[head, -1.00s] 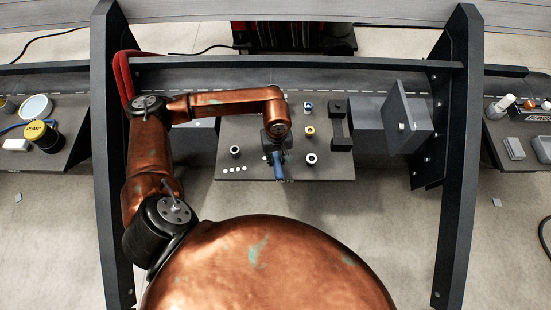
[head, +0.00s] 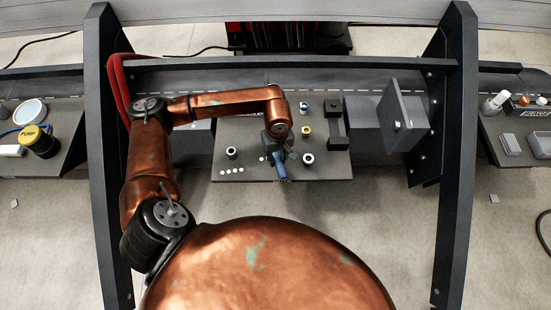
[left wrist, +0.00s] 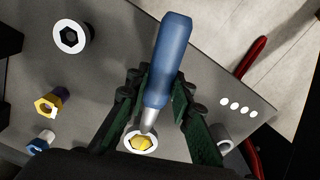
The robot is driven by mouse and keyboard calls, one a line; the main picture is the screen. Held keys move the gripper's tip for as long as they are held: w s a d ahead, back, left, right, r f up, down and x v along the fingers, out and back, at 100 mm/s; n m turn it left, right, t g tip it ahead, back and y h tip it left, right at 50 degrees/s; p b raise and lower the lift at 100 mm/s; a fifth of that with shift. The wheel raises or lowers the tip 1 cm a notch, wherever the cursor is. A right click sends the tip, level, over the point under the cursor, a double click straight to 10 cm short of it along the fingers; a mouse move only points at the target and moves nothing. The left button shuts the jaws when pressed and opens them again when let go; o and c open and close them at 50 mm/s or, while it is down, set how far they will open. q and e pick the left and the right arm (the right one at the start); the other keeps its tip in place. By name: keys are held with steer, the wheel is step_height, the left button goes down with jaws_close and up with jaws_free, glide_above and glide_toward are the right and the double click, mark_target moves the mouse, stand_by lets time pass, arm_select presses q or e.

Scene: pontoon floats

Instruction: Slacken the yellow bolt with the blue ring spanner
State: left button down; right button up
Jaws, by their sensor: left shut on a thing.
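My left gripper (head: 279,154) is shut on the blue handle of the spanner (head: 281,170), above the front part of the dark board. In the left wrist view the blue handle (left wrist: 168,60) passes between the two fingers, and its metal neck points down to a yellow hexagonal bolt head (left wrist: 143,144). A pale ring surrounds this head, and the neck meets the ring's edge. I cannot tell whether that ring is the spanner's end or a collar on the board. The head view hides this bolt behind the gripper. My right gripper is not in view.
On the dark board (head: 325,171) stand a yellow fitting (head: 306,131), a blue one (head: 304,107) and two white-ringed fittings (head: 232,153) (head: 307,158). A black block (head: 334,122) and grey upright plate (head: 403,118) stand to the right. Dark frame posts flank the board.

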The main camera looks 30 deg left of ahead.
arm_select(q)
steer(key=shift+w+d, duration=0.15)
steer(key=shift+w, duration=0.05)
steer(key=shift+w+n, duration=0.1)
steer(key=shift+n, duration=0.2)
steer(key=shift+w+d+n, duration=0.3)
steer(key=shift+n, duration=0.1)
steer(key=shift+w, duration=0.15)
stand_by(0.4)
steer(key=shift+w+d+n, duration=0.2)
steer(key=shift+n, duration=0.2)
steer(key=shift+w, duration=0.15)
steer(key=shift+w+d+n+b, duration=0.1)
steer(key=shift+w+n+b, duration=0.05)
steer(key=shift+n+b, duration=0.15)
steer(key=shift+w+d+n, duration=0.15)
steer(key=shift+w+n, duration=0.15)
steer(key=shift+n, duration=0.1)
